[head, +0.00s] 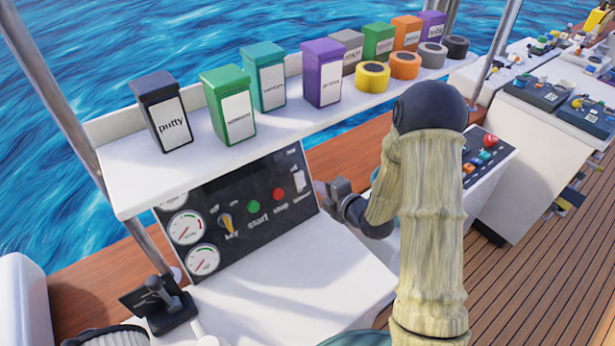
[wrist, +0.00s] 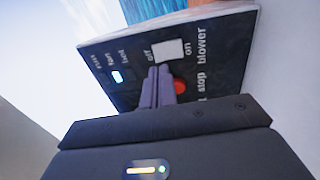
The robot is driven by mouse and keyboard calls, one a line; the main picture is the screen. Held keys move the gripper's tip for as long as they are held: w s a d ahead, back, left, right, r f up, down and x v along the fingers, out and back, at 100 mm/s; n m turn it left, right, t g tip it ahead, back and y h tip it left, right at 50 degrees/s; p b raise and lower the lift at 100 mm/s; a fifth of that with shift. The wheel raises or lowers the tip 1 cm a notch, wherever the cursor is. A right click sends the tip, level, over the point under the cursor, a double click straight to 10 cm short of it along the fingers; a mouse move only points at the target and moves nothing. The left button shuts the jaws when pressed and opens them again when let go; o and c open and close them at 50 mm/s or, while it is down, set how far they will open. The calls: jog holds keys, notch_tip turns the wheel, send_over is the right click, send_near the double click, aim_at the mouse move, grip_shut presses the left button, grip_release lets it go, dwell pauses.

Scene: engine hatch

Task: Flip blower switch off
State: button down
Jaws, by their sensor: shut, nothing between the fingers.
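The blower switch is a white rocker (head: 298,181) at the right end of the black engine panel (head: 240,236). In the wrist view the white rocker (wrist: 170,50) sits between the words "off" and "on", with "blower" printed beside it. Which way it is tipped I cannot tell. My gripper (head: 322,189) is at the right edge of the panel. In the wrist view its fingers (wrist: 157,72) are together and empty, with the tips just by the rocker's lower edge near "off". Whether they touch it is unclear.
The red stop button (head: 278,194) is close by, partly behind my fingers in the wrist view. The green start button (head: 253,207) and yellow key switch (head: 228,223) are farther left. A white shelf (head: 190,165) with bins and tape rolls overhangs the panel. A throttle lever (head: 155,290) stands lower left.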

aim_at(302, 176)
jog(key=p+x, duration=0.2)
jog(key=x, duration=0.4)
jog(key=shift+w+a+f, duration=0.15)
jog(key=shift+w+a, duration=0.05)
jog(key=shift+w+d, duration=0.1)
